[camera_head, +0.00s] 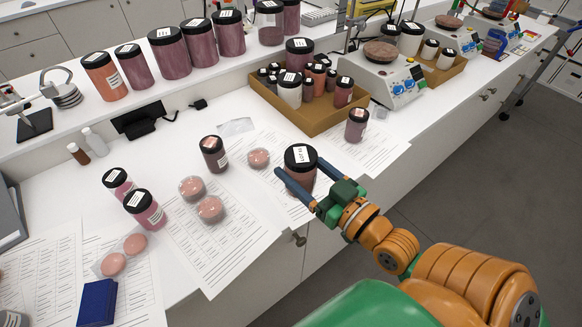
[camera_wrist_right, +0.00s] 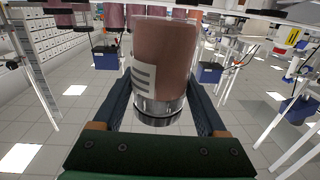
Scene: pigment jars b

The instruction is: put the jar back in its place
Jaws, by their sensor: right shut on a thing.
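A jar with a black lid and a white lid label (camera_head: 300,157) and reddish-brown contents is between the fingers of my right gripper (camera_head: 299,171), near the front edge of the bench. The right wrist view shows the same jar (camera_wrist_right: 165,58) with a pale side label, a finger on each side of it. My right gripper is shut on it. In the head view the jar overlaps a printed sheet; I cannot tell whether its base touches the bench. My left gripper is not in view.
A cardboard tray (camera_head: 313,127) of small jars stands behind the held jar. Single jars stand at its right (camera_head: 356,125) and left (camera_head: 213,153). Pink sample dishes (camera_head: 210,208) lie on printed sheets (camera_head: 222,246). Large jars (camera_head: 169,52) line the raised back shelf.

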